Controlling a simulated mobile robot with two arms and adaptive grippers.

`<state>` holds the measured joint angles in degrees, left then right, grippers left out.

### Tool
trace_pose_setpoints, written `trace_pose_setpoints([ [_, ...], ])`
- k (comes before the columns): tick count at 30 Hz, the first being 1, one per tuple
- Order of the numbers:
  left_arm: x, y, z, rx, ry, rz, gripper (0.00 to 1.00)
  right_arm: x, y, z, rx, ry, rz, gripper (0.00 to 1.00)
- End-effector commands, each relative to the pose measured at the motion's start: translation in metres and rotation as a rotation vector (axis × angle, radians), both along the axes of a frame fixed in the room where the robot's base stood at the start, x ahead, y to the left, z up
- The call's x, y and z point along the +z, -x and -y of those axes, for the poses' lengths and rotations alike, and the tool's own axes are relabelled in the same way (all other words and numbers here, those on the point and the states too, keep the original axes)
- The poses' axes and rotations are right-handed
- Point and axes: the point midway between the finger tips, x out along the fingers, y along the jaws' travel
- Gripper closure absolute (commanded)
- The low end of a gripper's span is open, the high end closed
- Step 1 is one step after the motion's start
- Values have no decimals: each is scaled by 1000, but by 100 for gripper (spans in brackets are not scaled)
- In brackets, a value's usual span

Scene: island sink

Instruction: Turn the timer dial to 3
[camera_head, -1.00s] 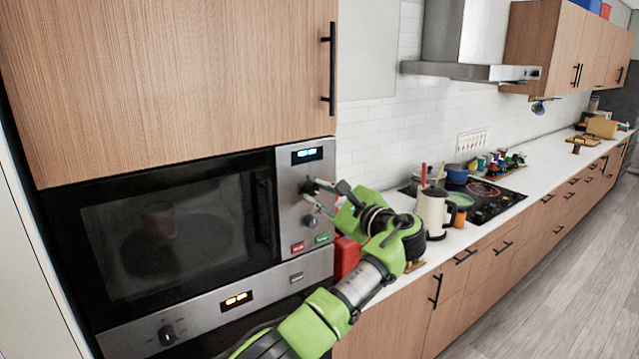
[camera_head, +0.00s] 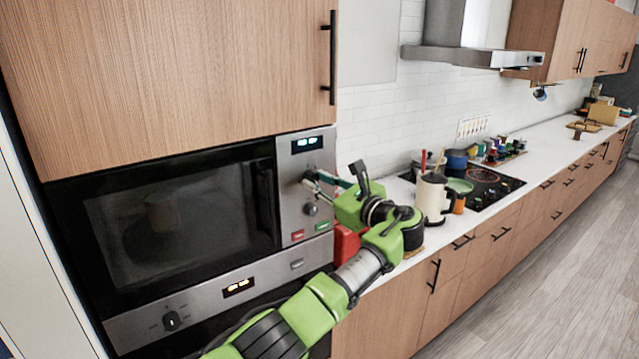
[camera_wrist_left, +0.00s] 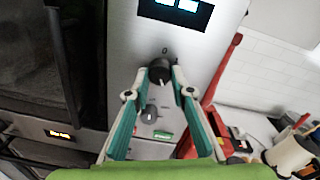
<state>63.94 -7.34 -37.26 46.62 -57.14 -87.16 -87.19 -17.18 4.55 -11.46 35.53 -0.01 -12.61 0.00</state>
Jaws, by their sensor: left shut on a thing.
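The microwave (camera_head: 165,235) is set into the cabinet at left, door shut. On its steel control panel the timer dial (camera_wrist_left: 159,72), dark and round, is the upper of two knobs. In the left wrist view it sits between the fingertips of my left gripper (camera_wrist_left: 160,76), which is shut on it. A small 0 mark is above the dial; the other marks are too small or hidden to read. In the head view my left gripper (camera_head: 314,181) reaches the panel from the right and mostly hides this dial. My right gripper is not in view.
The lower knob (camera_head: 311,209) is just below the gripped dial, with red and green buttons under it. A red object (camera_head: 345,243) stands close beside the panel, behind my arm. A cream kettle (camera_head: 433,198) and a hob (camera_head: 485,183) are farther right on the counter.

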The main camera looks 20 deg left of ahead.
Motion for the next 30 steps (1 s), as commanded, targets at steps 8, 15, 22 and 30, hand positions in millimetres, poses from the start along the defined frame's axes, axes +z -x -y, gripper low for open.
trace_pose_setpoints([
  [8, -2, 0, 0, 1, 2, -3, 68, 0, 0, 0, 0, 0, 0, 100],
  [15, -1, 0, 0, 0, 2, 0, 61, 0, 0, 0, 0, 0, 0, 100],
  [22, -1, 4, 6, -2, 2, 0, 61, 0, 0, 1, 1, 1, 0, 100],
  [30, 0, 33, 49, -4, 4, 0, 61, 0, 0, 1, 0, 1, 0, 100],
])
